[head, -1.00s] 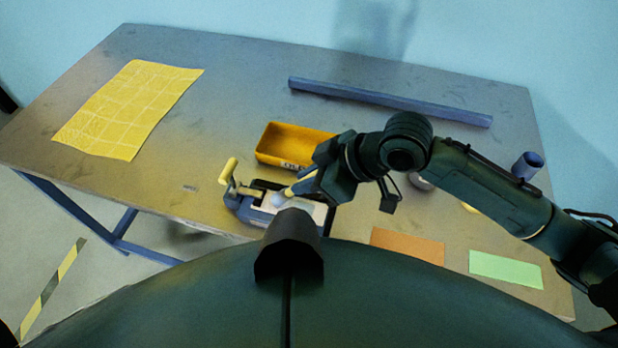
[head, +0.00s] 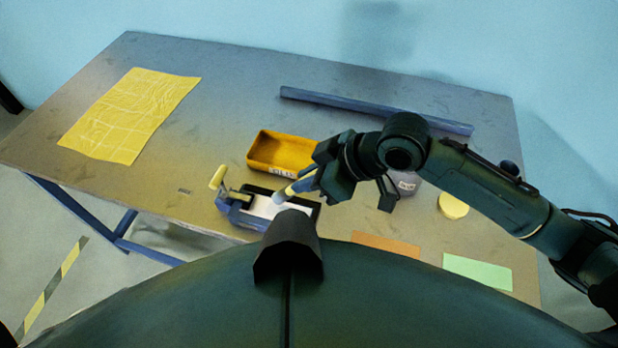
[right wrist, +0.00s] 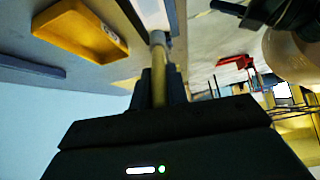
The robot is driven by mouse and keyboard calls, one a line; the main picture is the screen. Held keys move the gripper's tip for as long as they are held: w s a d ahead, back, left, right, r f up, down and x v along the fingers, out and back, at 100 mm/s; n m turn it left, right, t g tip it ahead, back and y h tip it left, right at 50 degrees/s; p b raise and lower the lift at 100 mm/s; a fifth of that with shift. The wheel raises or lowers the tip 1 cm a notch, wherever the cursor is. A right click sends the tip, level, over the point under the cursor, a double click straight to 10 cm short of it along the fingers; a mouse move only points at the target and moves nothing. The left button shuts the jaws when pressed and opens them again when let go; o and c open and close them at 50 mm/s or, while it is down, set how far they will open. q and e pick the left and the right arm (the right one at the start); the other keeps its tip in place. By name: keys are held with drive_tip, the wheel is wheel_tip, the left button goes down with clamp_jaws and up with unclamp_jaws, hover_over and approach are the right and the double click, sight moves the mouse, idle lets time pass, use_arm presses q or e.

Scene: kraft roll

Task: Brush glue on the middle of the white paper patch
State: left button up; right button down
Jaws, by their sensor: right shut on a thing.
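The white paper patch (head: 264,207) lies in a blue and black clamp fixture (head: 238,215) with a yellow handle, near the table's front edge. My right gripper (head: 312,178) is shut on a brush (head: 298,187) with a yellow handle and a pale grey head. The brush slants down to the left, its head over the right part of the patch; I cannot tell whether it touches. In the right wrist view the brush handle (right wrist: 158,80) runs up from between the fingers, with the white patch (right wrist: 152,12) beyond it. My left gripper is not in view.
A yellow bin (head: 280,152) stands behind the fixture. A grey labelled jar (head: 405,184) and a round yellow lid (head: 453,206) are to the right. Orange (head: 386,244) and green (head: 478,271) sheets lie at the front right. A blue bar (head: 375,110) lies at the back, a yellow sheet (head: 130,115) at the left.

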drive_tip(key=shift+r, duration=1.85)
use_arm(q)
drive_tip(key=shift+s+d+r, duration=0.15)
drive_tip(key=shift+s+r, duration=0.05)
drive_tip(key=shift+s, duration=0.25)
use_arm(e)
drive_tip(key=shift+f, duration=0.1)
drive_tip(key=shift+f, duration=0.3)
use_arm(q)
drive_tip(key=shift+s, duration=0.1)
use_arm(e)
drive_tip(key=shift+w, duration=0.1)
